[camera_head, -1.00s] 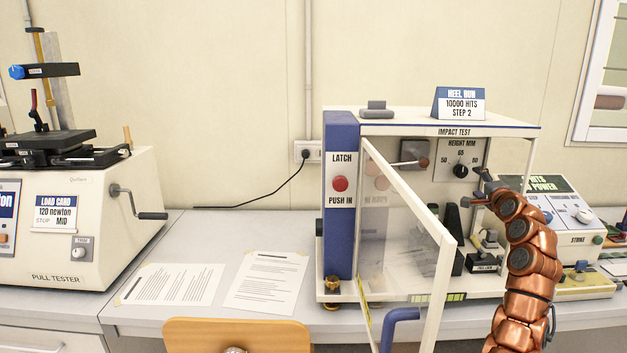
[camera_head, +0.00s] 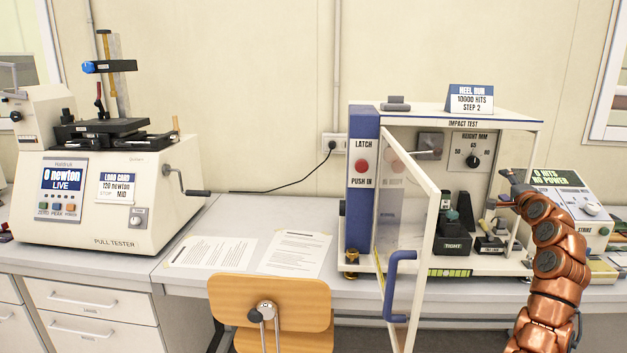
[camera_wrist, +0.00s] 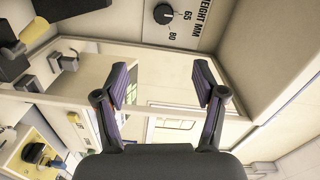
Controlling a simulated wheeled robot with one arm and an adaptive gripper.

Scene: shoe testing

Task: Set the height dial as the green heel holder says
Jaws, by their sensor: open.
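The height dial (camera_head: 473,160) is a round black knob on the back panel inside the impact tester, marked 50, 65 and 80. It also shows at the top of the wrist view (camera_wrist: 163,14), where its pale mark seems to face 65. A small green part (camera_head: 446,200) stands among dark holders on the tester floor; I cannot read any setting on it. A dark block below it bears a "TIGHT" label (camera_head: 453,245). My gripper (camera_head: 507,187) is at the tester's right front, apart from the dial. Its two fingers (camera_wrist: 162,84) are spread and empty.
The tester's clear door (camera_head: 411,250) with a blue handle (camera_head: 398,285) stands open toward the front. A strike control box (camera_head: 565,205) is at the right, behind my arm. A chair (camera_head: 270,302) is in front; a pull tester (camera_head: 105,195) stands left.

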